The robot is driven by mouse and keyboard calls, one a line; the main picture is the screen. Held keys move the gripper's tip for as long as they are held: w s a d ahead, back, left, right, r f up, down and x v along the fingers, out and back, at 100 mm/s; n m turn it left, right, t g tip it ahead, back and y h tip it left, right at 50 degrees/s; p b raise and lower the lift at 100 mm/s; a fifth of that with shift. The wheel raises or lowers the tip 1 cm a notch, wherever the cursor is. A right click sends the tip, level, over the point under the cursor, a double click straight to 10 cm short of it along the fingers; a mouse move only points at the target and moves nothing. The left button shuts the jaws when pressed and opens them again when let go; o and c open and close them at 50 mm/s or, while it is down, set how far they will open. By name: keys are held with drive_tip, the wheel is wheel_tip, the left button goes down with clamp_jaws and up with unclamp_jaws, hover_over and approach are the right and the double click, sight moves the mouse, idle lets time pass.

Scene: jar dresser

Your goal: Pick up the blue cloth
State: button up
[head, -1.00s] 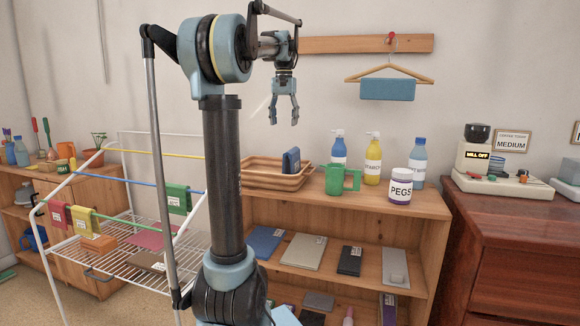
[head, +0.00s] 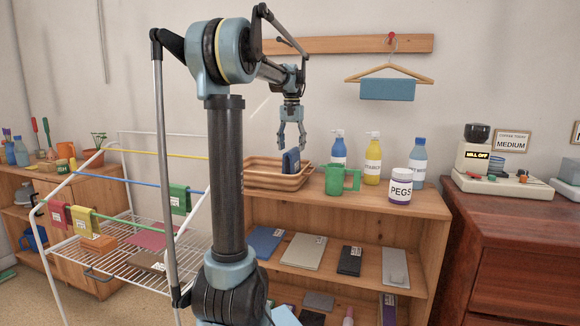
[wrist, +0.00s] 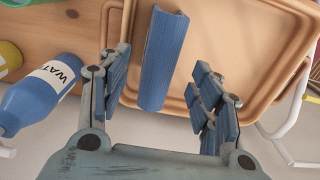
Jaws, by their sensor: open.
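A dark blue folded cloth (head: 290,163) stands upright on edge in the tan tray (head: 262,180) on top of the wooden shelf. In the wrist view the blue cloth (wrist: 162,60) appears as a narrow strip between my fingers, nearer the left one, with tan tray floor to its right. My gripper (head: 291,146) is open and points down just above the cloth. Its fingers (wrist: 152,92) show on both sides of the cloth in the wrist view; I see no clear contact. A lighter blue cloth (head: 388,90) hangs on a wooden hanger on the wall.
A green mug (head: 336,180), a blue bottle (head: 338,150), a yellow bottle (head: 373,160) and a PEGS jar (head: 400,187) stand right of the tray. A wire drying rack (head: 130,237) with small cloths is at the left. Flat items lie on the shelf below.

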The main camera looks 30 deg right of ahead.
sight(292, 159)
drive_tip(key=shift+f, duration=3.1)
